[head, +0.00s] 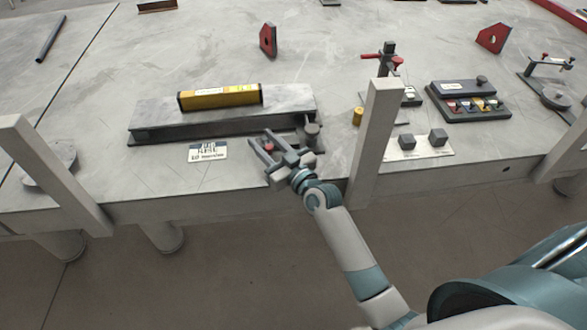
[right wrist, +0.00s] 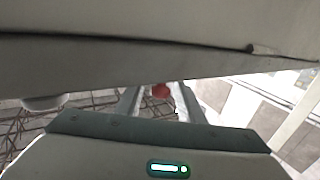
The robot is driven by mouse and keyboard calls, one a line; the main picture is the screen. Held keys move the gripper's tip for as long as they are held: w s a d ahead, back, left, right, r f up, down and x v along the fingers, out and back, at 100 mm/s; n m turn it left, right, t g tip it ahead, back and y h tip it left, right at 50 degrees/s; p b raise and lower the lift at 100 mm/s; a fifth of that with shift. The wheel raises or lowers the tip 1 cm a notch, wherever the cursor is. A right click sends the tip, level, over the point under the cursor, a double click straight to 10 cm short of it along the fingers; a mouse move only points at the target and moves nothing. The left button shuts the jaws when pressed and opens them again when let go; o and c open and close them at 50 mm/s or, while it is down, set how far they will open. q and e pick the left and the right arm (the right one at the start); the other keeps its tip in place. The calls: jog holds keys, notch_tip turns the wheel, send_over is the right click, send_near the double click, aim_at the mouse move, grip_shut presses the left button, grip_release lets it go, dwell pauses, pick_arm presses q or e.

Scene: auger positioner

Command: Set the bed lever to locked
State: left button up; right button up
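The red knob (head: 269,147), which looks like the bed lever's end, shows at the front of a long grey bed block (head: 160,137). The lever's shaft and its setting cannot be made out. My right gripper (head: 262,141) is at the bed's front right, its two fingers apart with the red knob between them in the picture. In the right wrist view the red knob (right wrist: 161,91) also shows between the spread fingers (right wrist: 159,98); I cannot tell whether they touch it. A small label plate (head: 207,151) lies left of the gripper, its print too small to read surely. My left gripper is not in view.
A yellow level (head: 220,96) rests on the bed. A grey post (head: 376,140) rises right of my right gripper, and another post (head: 55,175) stands at the left. A plate with two dark blocks (head: 418,147) and a dark tray (head: 468,103) lie further right.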

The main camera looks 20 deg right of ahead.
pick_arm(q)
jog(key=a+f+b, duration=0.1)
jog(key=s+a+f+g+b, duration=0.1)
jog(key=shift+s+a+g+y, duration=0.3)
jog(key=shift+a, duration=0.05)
pick_arm(e)
jog(key=v, duration=1.5)
jog(key=shift+s, duration=0.4)
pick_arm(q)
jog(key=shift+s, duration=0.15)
